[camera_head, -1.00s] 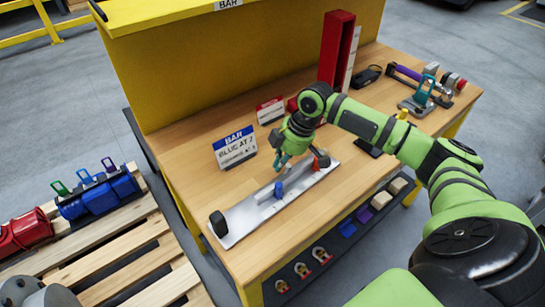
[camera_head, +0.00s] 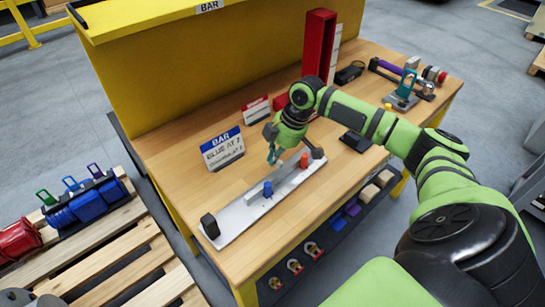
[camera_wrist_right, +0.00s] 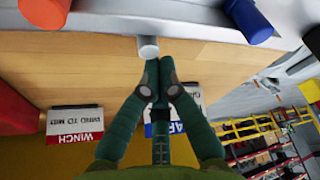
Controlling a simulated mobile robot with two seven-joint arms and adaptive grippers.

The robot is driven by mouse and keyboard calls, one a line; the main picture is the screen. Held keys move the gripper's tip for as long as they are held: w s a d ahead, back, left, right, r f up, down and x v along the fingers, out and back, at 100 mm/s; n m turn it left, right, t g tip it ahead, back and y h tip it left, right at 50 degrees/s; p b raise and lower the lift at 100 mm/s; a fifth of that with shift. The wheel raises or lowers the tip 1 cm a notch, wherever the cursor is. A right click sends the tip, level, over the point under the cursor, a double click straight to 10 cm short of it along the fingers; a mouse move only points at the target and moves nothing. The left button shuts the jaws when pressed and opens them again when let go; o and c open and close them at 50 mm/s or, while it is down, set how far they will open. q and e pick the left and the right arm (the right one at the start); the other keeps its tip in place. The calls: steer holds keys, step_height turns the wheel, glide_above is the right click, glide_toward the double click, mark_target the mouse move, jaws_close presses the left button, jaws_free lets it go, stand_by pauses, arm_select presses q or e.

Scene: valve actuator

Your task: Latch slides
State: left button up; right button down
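A long pale metal plate (camera_head: 240,216) lies on the wooden table with a black block at each end. A blue knob (camera_head: 267,189) stands near its middle and an orange-red knob (camera_head: 304,160) near its right end. My right gripper (camera_head: 274,154) is just behind the plate, between the two knobs, pointing down. In the wrist view, its dark green fingers (camera_wrist_right: 160,68) are together with nothing seen between them. A short grey peg (camera_wrist_right: 148,47) is just beyond their tips; contact is unclear. The red knob (camera_wrist_right: 45,12) and blue knob (camera_wrist_right: 247,20) flank it. My left gripper is out of view.
A BAR sign (camera_head: 222,150) stands left of the gripper, and a WINCH sign (camera_wrist_right: 75,122) shows in the wrist view. A tall red box (camera_head: 319,45) and a yellow panel (camera_head: 200,65) rise behind. The front left tabletop is clear.

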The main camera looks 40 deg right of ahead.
steer(key=v, duration=1.1)
steer(key=shift+s+r, duration=0.15)
steer(key=shift+r, duration=0.05)
steer(key=shift+d, duration=0.15)
